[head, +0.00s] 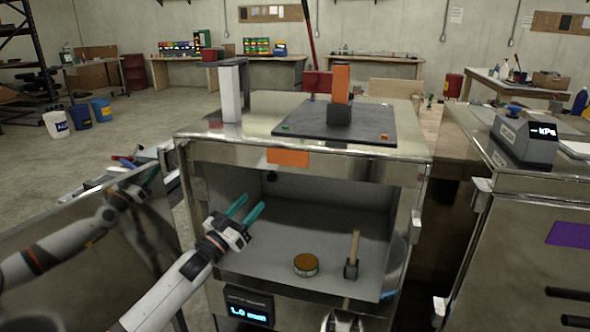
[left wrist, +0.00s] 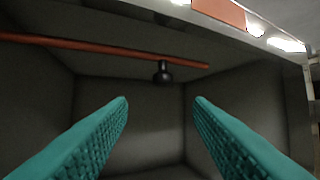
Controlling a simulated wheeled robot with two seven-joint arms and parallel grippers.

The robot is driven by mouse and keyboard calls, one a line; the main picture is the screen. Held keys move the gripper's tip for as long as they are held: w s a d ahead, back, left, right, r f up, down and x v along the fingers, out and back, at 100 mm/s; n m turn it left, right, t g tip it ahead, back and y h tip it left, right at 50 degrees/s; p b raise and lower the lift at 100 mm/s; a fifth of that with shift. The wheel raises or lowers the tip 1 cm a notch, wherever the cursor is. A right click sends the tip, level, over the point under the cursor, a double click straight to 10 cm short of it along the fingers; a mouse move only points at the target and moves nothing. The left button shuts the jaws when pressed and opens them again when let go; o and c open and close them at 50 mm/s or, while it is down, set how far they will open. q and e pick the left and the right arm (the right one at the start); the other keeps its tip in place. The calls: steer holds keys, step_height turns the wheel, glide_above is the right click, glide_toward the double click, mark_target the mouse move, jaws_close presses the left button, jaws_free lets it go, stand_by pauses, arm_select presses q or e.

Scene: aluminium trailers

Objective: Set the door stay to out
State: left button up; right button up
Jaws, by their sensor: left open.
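The steel trailer box (head: 185,165) stands open in front of me, its reflective door (head: 62,215) swung out to the left. In the left wrist view a red-orange bar (left wrist: 100,47), which looks like the door stay, runs across under the compartment's roof. A black knob (left wrist: 163,73) hangs below it near its right end. The knob also shows in the head view (head: 271,176); the bar is hidden there. My left gripper (head: 247,208) is open and empty at the compartment's mouth. Its teal fingers (left wrist: 160,105) point inward, below the knob and apart from it.
A round tin (head: 306,265) and a wooden-handled tool (head: 352,258) stand on the compartment floor. A dark mat (head: 300,122) with an orange-topped block (head: 341,88) lies on the box's top. A second steel cabinet (head: 500,225) stands close on the right.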

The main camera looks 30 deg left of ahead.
mark_target(269, 180)
arm_select(q)
steer(key=w+r, duration=0.1)
steer(key=w, duration=0.1)
steer(key=w+d+r, duration=0.1)
steer(key=w+r, duration=0.1)
steer(key=shift+w+r, duration=0.25)
steer(key=shift+w, duration=0.05)
steer(key=a+x, duration=0.1)
steer(key=x, duration=0.5)
steer(key=shift+w+d+p, duration=0.2)
steer(key=shift+d+p, duration=0.2)
steer(key=shift+d, duration=0.1)
arm_select(e)
steer(key=shift+s+d+r, duration=0.1)
steer(key=shift+s+r, duration=0.25)
steer(key=shift+s, duration=0.05)
arm_select(q)
steer(key=shift+f, duration=0.15)
jaws_close()
